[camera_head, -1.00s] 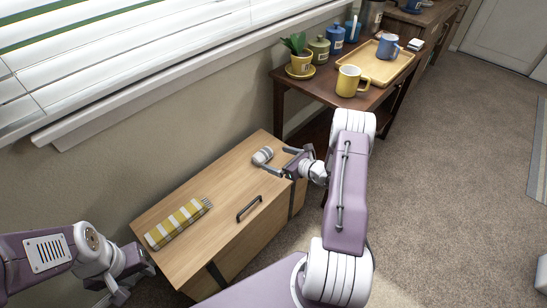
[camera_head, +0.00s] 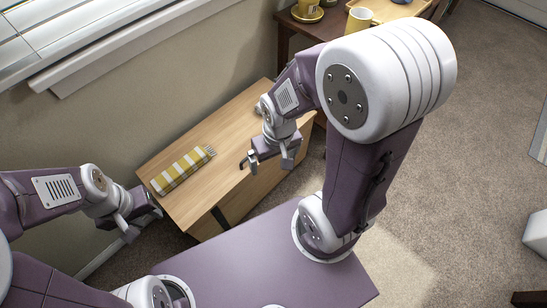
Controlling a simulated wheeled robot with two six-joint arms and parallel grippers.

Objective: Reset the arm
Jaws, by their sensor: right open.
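My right arm is folded up, and its large white elbow fills the upper right. My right gripper (camera_head: 267,164) points down over the front edge of the wooden cabinet (camera_head: 228,122). It is open, its two fingers are apart, and nothing shows between them. My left gripper (camera_head: 143,220) hangs low at the left, beside the near left corner of the cabinet. Its fingers look spread and empty. A small pale object (camera_head: 257,107) on the cabinet top is mostly hidden behind the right gripper.
A folded yellow-and-white striped cloth (camera_head: 182,171) lies on the cabinet top.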

